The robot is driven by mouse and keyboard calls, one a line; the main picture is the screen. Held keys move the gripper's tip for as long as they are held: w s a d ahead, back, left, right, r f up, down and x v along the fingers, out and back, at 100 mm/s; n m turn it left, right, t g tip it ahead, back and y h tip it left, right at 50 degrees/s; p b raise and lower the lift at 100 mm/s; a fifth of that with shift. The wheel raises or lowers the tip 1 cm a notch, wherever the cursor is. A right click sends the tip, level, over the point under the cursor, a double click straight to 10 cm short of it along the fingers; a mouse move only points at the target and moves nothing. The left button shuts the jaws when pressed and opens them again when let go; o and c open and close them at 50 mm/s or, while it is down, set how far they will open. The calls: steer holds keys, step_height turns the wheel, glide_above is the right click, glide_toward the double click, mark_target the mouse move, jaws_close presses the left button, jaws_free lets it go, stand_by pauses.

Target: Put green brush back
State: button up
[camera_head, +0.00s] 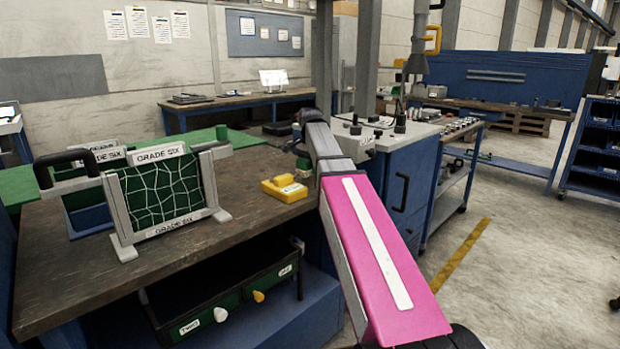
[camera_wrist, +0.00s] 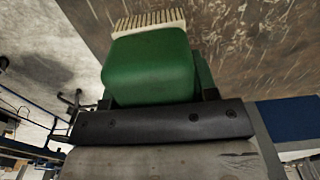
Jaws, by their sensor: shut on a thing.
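The green brush (camera_wrist: 150,65) with pale bristles fills the upper middle of the wrist view. My gripper (camera_wrist: 155,98) is shut on its green body, with the bristles pointing away from the wrist. In the head view my gripper (camera_head: 298,147) is small and dark at the far end of my pink arm, over the workbench's right end.
A brown workbench (camera_head: 60,270) holds a yellow box (camera_head: 285,188) near its right edge and grey-framed "GRADE SIX" panels (camera_head: 160,190) at left. A blue cabinet (camera_head: 400,185) stands right of the bench, close behind my arm. Bench space between panels and box is clear.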

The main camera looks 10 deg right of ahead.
mark_target(310, 183)
steer(key=shift+w+f, duration=0.1)
steer(key=shift+f, duration=1.95)
steer(key=shift+f, duration=0.1)
steer(key=o, duration=0.8)
steer(key=shift+o, duration=0.2)
step_height(310, 183, up, 12)
steer(key=shift+r, duration=0.1)
